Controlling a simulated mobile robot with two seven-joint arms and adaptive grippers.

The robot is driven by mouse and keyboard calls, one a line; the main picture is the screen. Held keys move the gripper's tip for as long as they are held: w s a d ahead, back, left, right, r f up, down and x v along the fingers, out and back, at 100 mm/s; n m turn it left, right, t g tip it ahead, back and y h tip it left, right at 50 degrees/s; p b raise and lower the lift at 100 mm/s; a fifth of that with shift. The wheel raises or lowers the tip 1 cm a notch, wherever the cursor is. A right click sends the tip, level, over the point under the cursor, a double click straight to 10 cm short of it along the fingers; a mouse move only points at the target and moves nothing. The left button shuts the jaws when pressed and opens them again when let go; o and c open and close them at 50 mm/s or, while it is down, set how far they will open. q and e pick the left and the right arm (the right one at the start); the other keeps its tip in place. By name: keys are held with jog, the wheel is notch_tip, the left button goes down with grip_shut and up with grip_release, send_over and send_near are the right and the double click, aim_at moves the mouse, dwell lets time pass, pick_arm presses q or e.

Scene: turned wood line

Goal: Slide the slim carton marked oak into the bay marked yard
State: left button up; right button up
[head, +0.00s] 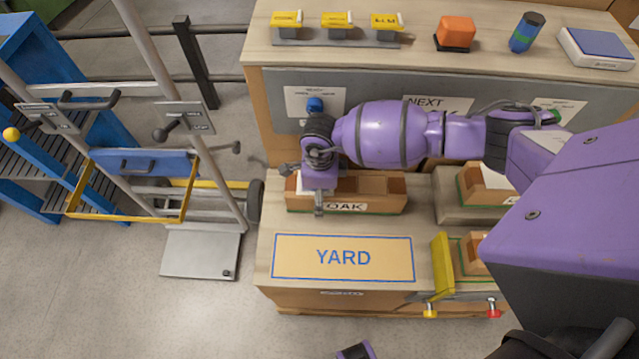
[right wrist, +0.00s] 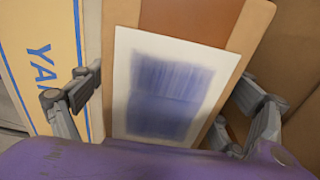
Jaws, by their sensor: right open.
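The slim oak carton (head: 385,205) is a long, low brown box with an OAK label on its front and compartments on top. It lies on the wooden bench just behind the yard bay (head: 295,262), a pale yellow rectangle with a blue outline and YARD lettering. The bay is empty. My right gripper (head: 306,187) is over the carton's left end, pointing down and open. In the right wrist view, its fingers (right wrist: 168,95) stand apart on either side of the carton (right wrist: 190,14), which bears a white card with a blurred blue print. Contact cannot be told.
More cartons (head: 483,190) stand at the right of the bench. A yellow upright plate (head: 442,265) stands at the bay's right edge. A hand truck (head: 200,255) stands left.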

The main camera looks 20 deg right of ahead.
jog(key=shift+f, duration=0.3)
jog(key=c, duration=1.6)
jog(key=shift+s, duration=0.1)
